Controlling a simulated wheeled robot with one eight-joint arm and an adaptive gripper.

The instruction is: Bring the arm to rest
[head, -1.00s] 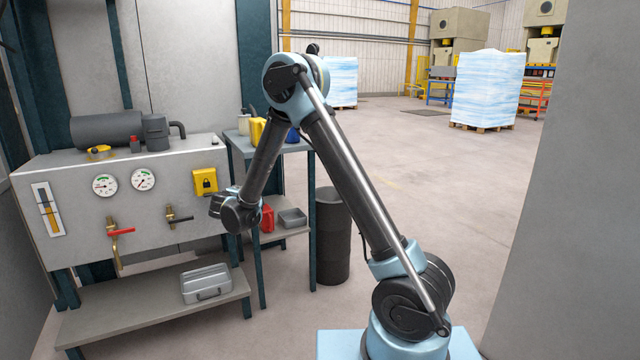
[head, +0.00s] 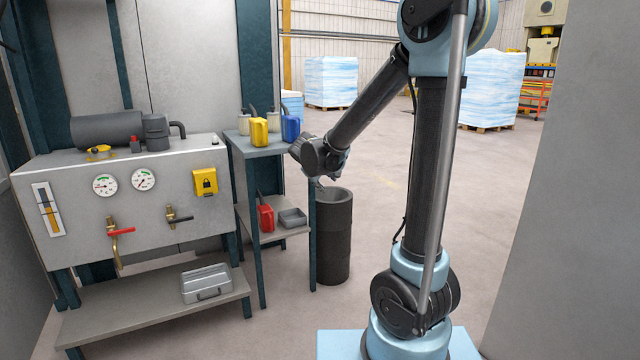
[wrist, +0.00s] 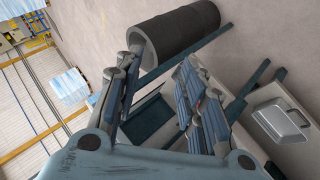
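My arm (head: 428,170) stands raised above its blue base, with its upper link nearly upright and its forearm slanting down to the left. My gripper (wrist: 160,88) shows in the wrist view with its two fingers spread apart and nothing between them. In the head view the gripper (head: 326,180) is small and partly hidden by the wrist, near the top of the dark bin. It appears to touch nothing, though its exact gap to the bin cannot be told.
A dark cylindrical bin (head: 333,240) stands beside a side table (head: 262,146) holding yellow and blue containers. A grey panel (head: 130,205) with gauges and valves is at left, above a shelf with a metal case (head: 206,283). A grey wall (head: 570,200) is at right. Open floor lies behind.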

